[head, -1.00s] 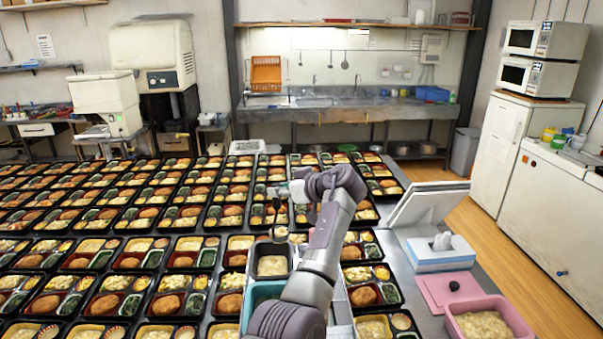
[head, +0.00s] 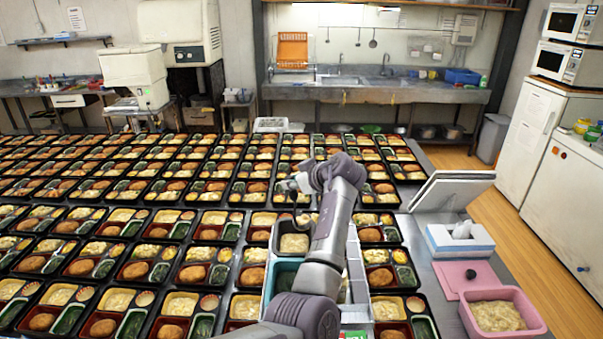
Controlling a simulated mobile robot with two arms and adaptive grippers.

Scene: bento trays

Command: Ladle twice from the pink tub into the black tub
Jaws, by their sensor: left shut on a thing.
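The pink tub (head: 538,318) stands at the lower right, with pale, lumpy food in it. A dark-rimmed tub (head: 277,240) with pale contents, which looks like the black tub, sits left of my arm among the bento trays. My left gripper (head: 297,188) is above and beyond this tub, well left of the pink tub. It is shut on a small, dark, thin thing that looks like the ladle. My own arm and the small size hide most of the fingers and the ladle's bowl. Whether the ladle carries food cannot be told. My right gripper is out of view.
Filled bento trays (head: 150,249) cover the table on the left and far side. A teal tub (head: 287,265) stands just nearer than the dark-rimmed tub. A pink lid (head: 450,279), a tissue box (head: 460,240) and a tilted white panel (head: 448,190) line the right side.

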